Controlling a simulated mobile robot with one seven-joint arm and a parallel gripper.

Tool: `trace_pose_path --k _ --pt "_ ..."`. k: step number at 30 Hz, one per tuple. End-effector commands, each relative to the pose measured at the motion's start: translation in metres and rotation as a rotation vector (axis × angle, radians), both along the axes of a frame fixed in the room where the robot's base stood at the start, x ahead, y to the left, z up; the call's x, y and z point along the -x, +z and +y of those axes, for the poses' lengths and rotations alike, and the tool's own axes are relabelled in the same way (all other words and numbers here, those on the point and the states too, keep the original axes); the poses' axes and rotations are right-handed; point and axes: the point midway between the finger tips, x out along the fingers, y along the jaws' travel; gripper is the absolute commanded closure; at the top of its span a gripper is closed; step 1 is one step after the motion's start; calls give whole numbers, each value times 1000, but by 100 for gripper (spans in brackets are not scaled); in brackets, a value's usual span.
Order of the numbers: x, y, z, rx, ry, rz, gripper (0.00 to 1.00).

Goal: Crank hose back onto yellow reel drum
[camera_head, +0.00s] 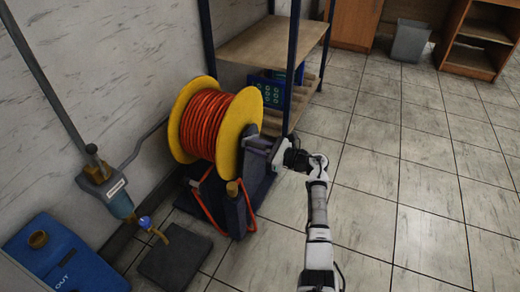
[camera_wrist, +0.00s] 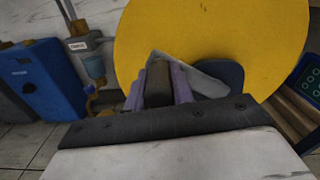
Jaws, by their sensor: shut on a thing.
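The yellow reel drum (camera_head: 236,129) stands by the wall at the centre left in the head view, wound with orange-red hose (camera_head: 208,124). A loop of hose hangs below the drum at the front of its dark stand (camera_head: 240,215). My gripper (camera_head: 279,154) is at the drum's right side, near the crank. In the wrist view the yellow flange (camera_wrist: 215,40) fills the upper right. There my gripper (camera_wrist: 160,88) is shut on a dark crank handle (camera_wrist: 158,85), between the purple finger pads. The grip itself is hidden in the head view.
A shelf rack (camera_head: 258,45) with a blue crate (camera_head: 268,90) stands just behind the reel. A blue box (camera_head: 62,262), a wall-mounted filter unit (camera_head: 110,185) and a dark floor plate (camera_head: 175,258) are at the left. Tiled floor (camera_head: 400,200) is clear at the right.

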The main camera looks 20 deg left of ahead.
Motion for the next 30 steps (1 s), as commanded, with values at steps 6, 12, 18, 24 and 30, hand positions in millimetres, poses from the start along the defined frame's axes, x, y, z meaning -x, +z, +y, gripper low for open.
trace_pose_path --k 6,12,18,24,30 --pt "0 -2 0 3 0 3 100" --pt "0 -1 0 3 0 2 62" --pt "0 -1 0 2 0 1 55" --pt "0 5 0 2 0 -2 55" --pt "0 37 0 2 1 -6 55"
